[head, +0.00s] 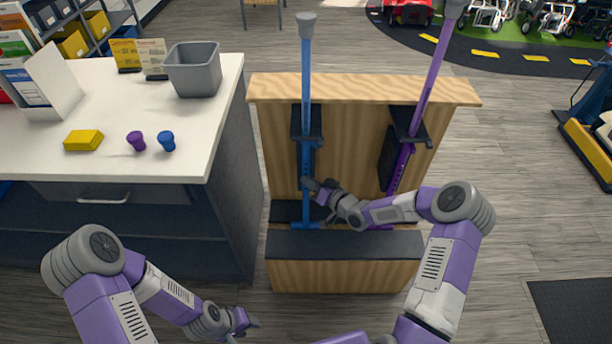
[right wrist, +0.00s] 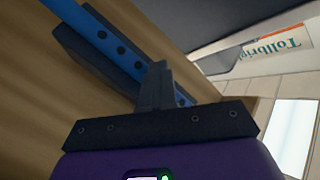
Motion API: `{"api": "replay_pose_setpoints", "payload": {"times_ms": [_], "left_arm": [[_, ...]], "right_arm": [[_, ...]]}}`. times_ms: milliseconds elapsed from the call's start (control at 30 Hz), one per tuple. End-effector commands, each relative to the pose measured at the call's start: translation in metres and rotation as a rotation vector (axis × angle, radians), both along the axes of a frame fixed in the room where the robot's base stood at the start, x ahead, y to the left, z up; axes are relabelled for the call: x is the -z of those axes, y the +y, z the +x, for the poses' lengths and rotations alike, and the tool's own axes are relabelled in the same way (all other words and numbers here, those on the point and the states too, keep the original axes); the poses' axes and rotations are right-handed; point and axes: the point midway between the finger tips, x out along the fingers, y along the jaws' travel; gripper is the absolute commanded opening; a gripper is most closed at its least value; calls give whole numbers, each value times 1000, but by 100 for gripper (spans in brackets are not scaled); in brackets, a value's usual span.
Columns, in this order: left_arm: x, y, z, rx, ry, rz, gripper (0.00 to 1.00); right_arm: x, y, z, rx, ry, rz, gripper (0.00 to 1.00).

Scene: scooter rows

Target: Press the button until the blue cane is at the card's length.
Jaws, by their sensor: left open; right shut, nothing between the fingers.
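The blue cane (head: 306,75) stands upright in the left holder of the wooden stand, grey knob on top. In the right wrist view the blue cane (right wrist: 105,40) shows a row of dark holes. My right gripper (head: 312,186) is shut and empty at the lower part of the blue cane; its fingers (right wrist: 155,85) overlap the cane, and contact cannot be told. The button is hidden. Two small cards (head: 153,58) stand at the back of the counter; their print is unreadable. My left gripper (head: 245,321) is open and empty, low in front of the counter.
A purple cane (head: 434,70) leans in the right holder of the wooden stand (head: 360,88). The white counter (head: 110,105) holds a grey bin (head: 193,68), a yellow block (head: 83,140), and purple (head: 136,140) and blue (head: 167,140) knobs.

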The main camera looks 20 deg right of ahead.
Motion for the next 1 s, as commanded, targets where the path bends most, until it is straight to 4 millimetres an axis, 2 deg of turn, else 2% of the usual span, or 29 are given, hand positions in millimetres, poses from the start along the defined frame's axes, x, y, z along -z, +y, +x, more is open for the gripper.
{"api": "replay_pose_setpoints", "payload": {"times_ms": [33,300,667,1000], "left_arm": [[-1,0,0,0,0,0,43],[-4,0,0,0,0,0,43],[-4,0,0,0,0,0,43],[-10,0,0,0,0,0,43]], "right_arm": [[-5,-3,1,8,-12,0,0],[-4,1,-14,5,-8,1,0],[-2,2,-18,2,-3,0,0],[-3,11,-48,0,-2,1,0]]}}
